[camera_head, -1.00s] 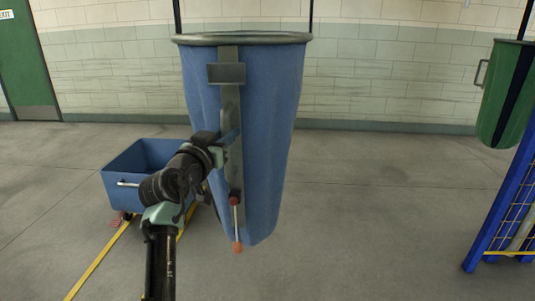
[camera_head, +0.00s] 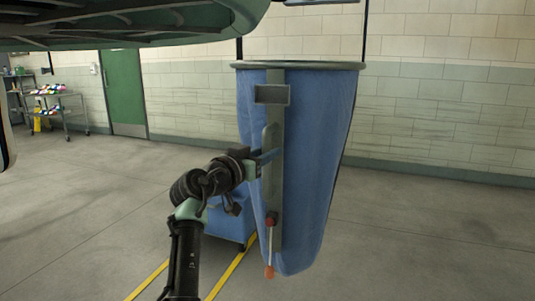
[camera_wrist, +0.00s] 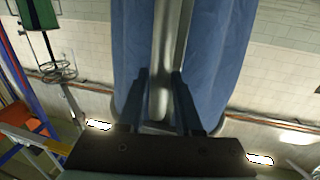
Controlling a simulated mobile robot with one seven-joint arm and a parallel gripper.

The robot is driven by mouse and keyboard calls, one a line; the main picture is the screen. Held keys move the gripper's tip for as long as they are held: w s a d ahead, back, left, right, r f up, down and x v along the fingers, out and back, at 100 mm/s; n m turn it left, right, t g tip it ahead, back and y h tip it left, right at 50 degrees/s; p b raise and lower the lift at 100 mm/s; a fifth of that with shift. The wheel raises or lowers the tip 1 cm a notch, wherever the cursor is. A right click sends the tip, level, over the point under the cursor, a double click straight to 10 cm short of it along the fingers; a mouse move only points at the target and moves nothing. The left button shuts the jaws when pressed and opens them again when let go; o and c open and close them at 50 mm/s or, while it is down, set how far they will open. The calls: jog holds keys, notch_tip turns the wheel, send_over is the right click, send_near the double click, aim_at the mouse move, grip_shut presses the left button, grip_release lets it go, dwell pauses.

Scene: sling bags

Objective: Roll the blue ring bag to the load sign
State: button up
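The blue ring bag (camera_head: 315,170) hangs upright in the middle of the head view. It has a grey top ring, a grey vertical strip with a handle on its front, and a red-tipped cord low down. My gripper (camera_head: 268,158) is at the handle, and its fingers lie on either side of the grey bar in the wrist view, seemingly closed on it. The bag (camera_wrist: 215,50) fills the middle of that view. I cannot make out a load sign.
A large green structure (camera_head: 120,28) overhangs at upper left. A blue cart (camera_head: 230,222) stands behind the bag near yellow floor lines. A shelf trolley (camera_head: 62,108) and green door (camera_head: 124,92) are at the back. Floor at right is clear. The wrist view shows a green bag (camera_wrist: 38,14).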

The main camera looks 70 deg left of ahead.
jog(key=shift+o, duration=1.4)
jog(key=v, duration=1.3)
jog(key=shift+p, duration=0.45)
jog(key=shift+w, duration=0.2)
